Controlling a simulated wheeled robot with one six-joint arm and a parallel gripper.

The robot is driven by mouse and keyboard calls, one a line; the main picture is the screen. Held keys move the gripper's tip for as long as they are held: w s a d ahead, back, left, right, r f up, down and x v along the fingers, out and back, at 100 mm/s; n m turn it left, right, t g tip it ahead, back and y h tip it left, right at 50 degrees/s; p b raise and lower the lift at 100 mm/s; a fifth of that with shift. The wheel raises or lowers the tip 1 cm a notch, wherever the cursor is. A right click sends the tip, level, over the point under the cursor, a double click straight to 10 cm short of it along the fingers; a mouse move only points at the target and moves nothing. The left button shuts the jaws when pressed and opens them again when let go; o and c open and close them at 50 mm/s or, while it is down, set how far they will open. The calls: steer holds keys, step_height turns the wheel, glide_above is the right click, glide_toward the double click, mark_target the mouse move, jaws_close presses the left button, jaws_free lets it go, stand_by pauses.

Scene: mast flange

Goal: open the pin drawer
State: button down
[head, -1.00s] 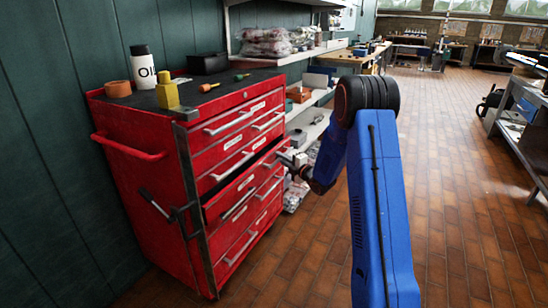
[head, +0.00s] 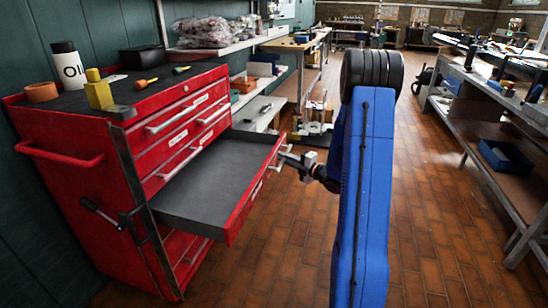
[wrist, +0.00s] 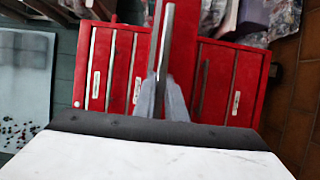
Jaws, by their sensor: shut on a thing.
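A red tool cabinet (head: 95,200) stands at the left in the head view. One of its middle drawers (head: 215,180) is pulled far out, and its grey inside looks empty. My gripper (head: 288,157) is at the front of this drawer and is shut on the drawer's bar handle (wrist: 165,45). In the wrist view the fingers of my gripper (wrist: 162,95) close around the handle. I cannot read the label on the open drawer. The other drawers (head: 185,120) above it are shut.
An oil bottle (head: 69,68), an orange ring (head: 41,92), a yellow block (head: 98,92) and screwdrivers (head: 145,83) sit on the cabinet top. A workbench (head: 500,105) stands at the right. The tiled floor (head: 430,200) between is clear.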

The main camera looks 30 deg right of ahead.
steer(key=shift+s+d, duration=0.35)
steer(key=c, duration=1.8)
jaws_free()
steer(key=v, duration=1.7)
steer(key=shift+s, duration=0.2)
